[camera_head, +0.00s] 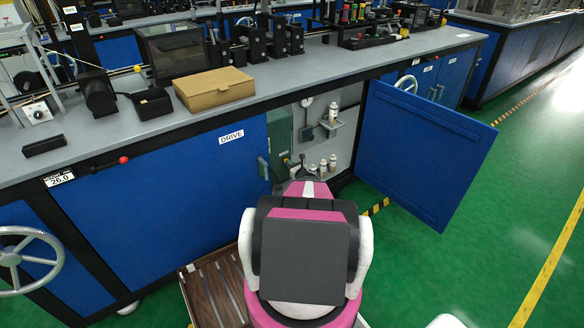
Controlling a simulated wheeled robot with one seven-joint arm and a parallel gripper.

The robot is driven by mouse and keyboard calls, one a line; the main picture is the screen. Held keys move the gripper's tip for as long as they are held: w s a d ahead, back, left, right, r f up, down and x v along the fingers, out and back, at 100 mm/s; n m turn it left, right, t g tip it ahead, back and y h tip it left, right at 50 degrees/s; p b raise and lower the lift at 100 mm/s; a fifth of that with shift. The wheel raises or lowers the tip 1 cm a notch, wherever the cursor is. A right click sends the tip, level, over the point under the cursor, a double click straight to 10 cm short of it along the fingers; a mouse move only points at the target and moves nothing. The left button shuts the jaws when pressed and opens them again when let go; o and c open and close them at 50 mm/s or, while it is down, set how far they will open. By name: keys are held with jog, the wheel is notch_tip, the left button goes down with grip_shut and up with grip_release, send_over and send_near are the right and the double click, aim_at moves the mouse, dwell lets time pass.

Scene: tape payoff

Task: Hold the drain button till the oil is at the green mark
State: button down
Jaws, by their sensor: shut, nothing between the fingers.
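The cabinet under the bench is open, and a green box (280,138) stands inside at its left. I cannot make out the drain button, the oil level or the green mark; they are too small or hidden behind my arm. My pink and white arm reaches toward the opening. The dark end of my gripper (313,171) shows just beyond it, low in the opening and right of the green box. It is shut and empty. I cannot tell whether it touches anything.
The blue door (423,150) swings out to the right of the opening. A closed blue panel marked DRIVE (200,185) is on the left. A cardboard box (214,88) lies on the bench. Green floor at right is clear.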

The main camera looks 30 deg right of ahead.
jog(key=shift+w, duration=1.45)
jog(key=shift+w+d, duration=0.1)
jog(key=shift+w, duration=0.2)
dwell(1.2)
jog(key=s, duration=1.5)
jog(key=shift+s+d, duration=0.3)
jog(key=shift+d, duration=0.1)
